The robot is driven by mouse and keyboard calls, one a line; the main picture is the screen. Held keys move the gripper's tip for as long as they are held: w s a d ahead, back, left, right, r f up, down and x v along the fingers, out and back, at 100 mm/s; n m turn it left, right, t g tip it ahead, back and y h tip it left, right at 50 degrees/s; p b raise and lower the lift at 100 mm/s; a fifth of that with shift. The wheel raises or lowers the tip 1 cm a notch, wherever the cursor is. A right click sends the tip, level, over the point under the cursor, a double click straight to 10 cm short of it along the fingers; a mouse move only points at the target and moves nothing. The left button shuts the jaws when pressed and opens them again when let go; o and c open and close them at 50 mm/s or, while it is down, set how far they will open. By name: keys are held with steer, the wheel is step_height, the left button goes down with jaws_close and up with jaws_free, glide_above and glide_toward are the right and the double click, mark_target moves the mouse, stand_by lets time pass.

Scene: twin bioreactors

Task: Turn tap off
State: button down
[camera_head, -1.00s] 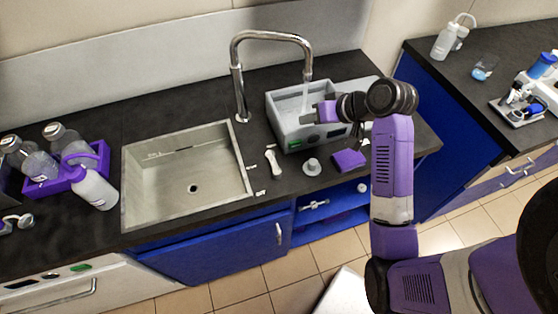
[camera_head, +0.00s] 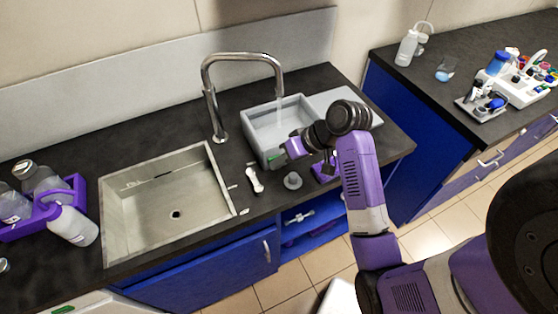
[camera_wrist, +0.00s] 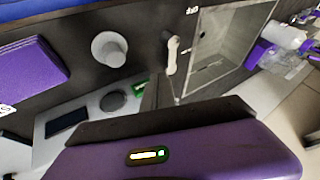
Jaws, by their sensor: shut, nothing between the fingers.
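The chrome tap (camera_head: 215,105) stands behind the sink, its spout swung right. A thin stream of water (camera_head: 278,105) falls from it into the grey bath (camera_head: 252,135). A white lever (camera_head: 255,180) lies on the counter between the sink and the bath. It also shows in the wrist view (camera_wrist: 172,55). I take it for the tap handle. My gripper (camera_head: 290,148) is shut and empty at the bath's front wall, right of and behind the lever, apart from it. My wrist hides part of the bath.
The steel sink (camera_head: 222,205) is empty, left of the lever. A small grey round-based piece (camera_head: 292,181) stands on the counter right of the lever, also in the wrist view (camera_wrist: 109,48). A purple pad (camera_wrist: 30,72) lies beyond it. A purple rack (camera_head: 20,230) holds bottles at far left.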

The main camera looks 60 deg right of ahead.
mark_target(255, 183)
steer(key=x, duration=0.7)
